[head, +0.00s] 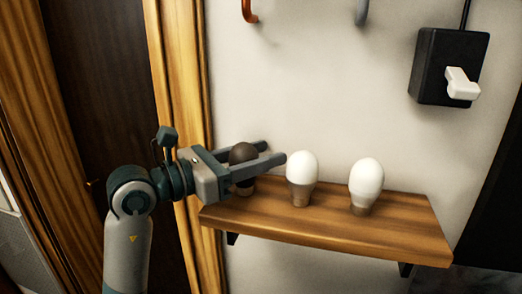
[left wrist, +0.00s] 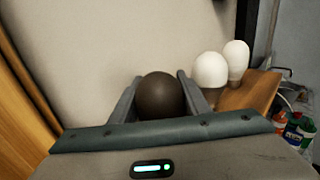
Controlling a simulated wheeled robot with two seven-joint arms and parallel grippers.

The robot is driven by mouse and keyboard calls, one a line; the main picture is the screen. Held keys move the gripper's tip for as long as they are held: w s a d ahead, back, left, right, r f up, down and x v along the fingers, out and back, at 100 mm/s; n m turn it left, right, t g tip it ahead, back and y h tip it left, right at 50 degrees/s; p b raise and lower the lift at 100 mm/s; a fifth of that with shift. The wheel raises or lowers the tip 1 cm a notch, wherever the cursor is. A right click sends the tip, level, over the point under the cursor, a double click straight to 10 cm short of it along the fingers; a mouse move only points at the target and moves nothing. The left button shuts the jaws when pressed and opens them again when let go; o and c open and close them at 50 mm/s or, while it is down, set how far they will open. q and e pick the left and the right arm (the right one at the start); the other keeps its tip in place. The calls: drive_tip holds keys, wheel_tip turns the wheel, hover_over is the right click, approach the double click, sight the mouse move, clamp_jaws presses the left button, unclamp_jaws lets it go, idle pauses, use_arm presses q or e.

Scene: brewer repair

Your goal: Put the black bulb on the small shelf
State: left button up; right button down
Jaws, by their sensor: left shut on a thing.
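The black bulb (head: 242,153) is dark and round on top with a brownish base, upright at the left end of the small wooden shelf (head: 330,228). My left gripper (head: 268,154) reaches in from the left, its two fingers on either side of the bulb and shut on it. In the left wrist view the bulb (left wrist: 160,96) sits between the fingers. Its base is at the shelf top; I cannot tell whether it touches the wood. My right gripper is not in view.
Two white bulbs stand upright on the shelf, one in the middle (head: 301,168) and one further right (head: 366,178). A black box with a white switch (head: 462,84) and two hooks are on the wall above. A wooden door frame (head: 183,100) stands left of the shelf.

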sight(230, 165)
use_arm(q)
drive_tip(key=shift+f, duration=0.15)
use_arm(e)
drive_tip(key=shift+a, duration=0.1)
use_arm(q)
drive_tip(key=o, duration=0.7)
drive_tip(key=shift+o, duration=0.6)
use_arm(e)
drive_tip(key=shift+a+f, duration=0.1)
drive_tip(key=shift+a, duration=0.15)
use_arm(q)
drive_tip(key=shift+s+a+b, duration=0.2)
drive_tip(key=shift+a+b, duration=0.15)
drive_tip(key=shift+a, duration=0.1)
drive_tip(key=b+v, duration=0.3)
drive_tip(key=v, duration=0.6)
drive_tip(key=shift+s+a+b, duration=0.1)
drive_tip(key=shift+a+b, duration=0.05)
drive_tip(key=shift+b, duration=0.15)
drive_tip(key=shift+v, duration=0.85)
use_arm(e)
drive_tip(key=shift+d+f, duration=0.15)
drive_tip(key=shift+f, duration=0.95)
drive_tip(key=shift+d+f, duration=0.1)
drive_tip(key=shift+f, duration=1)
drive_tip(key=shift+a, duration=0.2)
